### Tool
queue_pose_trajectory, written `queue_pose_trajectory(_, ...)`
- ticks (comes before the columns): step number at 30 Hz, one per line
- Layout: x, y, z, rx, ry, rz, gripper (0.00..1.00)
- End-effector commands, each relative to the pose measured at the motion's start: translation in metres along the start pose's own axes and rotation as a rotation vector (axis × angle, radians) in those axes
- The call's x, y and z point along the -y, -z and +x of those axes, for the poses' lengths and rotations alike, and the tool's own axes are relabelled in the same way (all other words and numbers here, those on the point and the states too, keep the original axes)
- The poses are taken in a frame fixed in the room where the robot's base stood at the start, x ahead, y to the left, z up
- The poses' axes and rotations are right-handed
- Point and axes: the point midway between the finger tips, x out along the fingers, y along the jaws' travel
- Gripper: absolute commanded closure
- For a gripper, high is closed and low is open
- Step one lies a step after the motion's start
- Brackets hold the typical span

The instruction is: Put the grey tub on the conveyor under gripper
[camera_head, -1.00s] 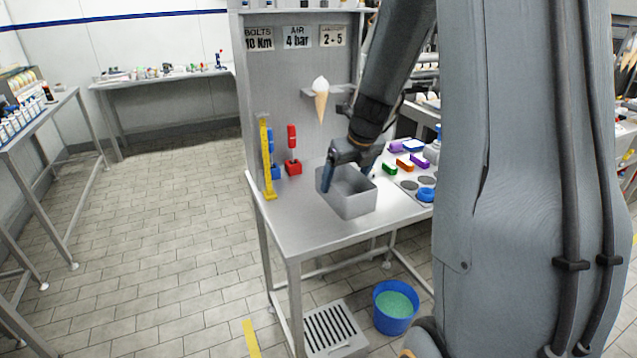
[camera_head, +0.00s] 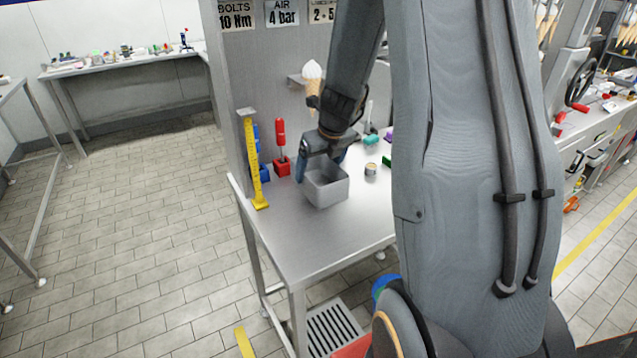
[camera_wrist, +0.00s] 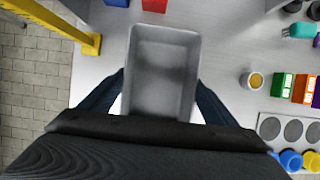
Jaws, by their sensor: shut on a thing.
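The grey tub (camera_head: 328,192) is an open, empty rectangular box at the steel bench, in the head view. It fills the middle of the wrist view (camera_wrist: 163,85). My gripper (camera_head: 322,165) is shut on the tub, with one dark blue finger on each side of it in the wrist view (camera_wrist: 160,98). I cannot tell whether the tub's base touches the bench top or hangs just above it. The conveyor and the gripper named with it cannot be made out for sure.
The steel bench (camera_head: 300,245) has clear room in front of the tub. A yellow upright gauge (camera_head: 254,165) and a red-based holder (camera_head: 282,165) stand to its left. A small can (camera_head: 371,169) stands to its right. An ice cream cone (camera_head: 312,83) hangs behind. Tiled floor is open at left.

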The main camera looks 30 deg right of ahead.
Motion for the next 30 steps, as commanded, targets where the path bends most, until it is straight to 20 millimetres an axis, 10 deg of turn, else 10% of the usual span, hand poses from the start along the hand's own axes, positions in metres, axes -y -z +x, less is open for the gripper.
queue_pose_trajectory(24, 0.001, 0.018, 0.045, 0.001, 0.001, 0.001, 0.43)
queue_pose_trajectory(25, 0.001, 0.018, 0.044, 0.001, 0.001, 0.001, 0.13)
queue_pose_trajectory(30, 0.001, 0.018, 0.044, 0.001, 0.001, 0.001, 0.0)
